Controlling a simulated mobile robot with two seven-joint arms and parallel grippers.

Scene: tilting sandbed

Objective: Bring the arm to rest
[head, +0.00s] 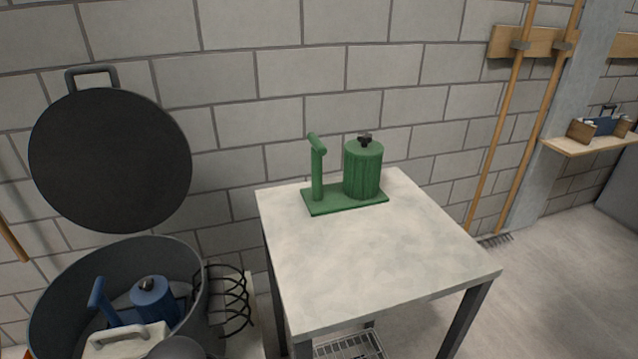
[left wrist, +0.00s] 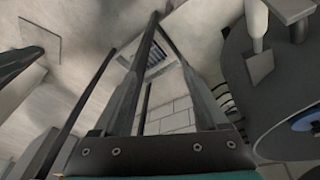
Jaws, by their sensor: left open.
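In the left wrist view my left gripper (left wrist: 160,72) is open, with its two dark fingers apart and nothing visible between them. Wall blocks and a floor grate show beyond the fingers. In the head view I cannot clearly make out the left gripper; a pale part with a handle and a grey round part at the bottom left edge may belong to my arm. My right gripper is in neither view.
A pale table (head: 350,270) bears a green stand with a ribbed canister (head: 363,172). At left, a large dark pot (head: 60,290) holds a blue canister (head: 153,300) and blue post. Its round lid (head: 110,160) stands raised behind it. Black wire loops (head: 235,300) are beside the pot.

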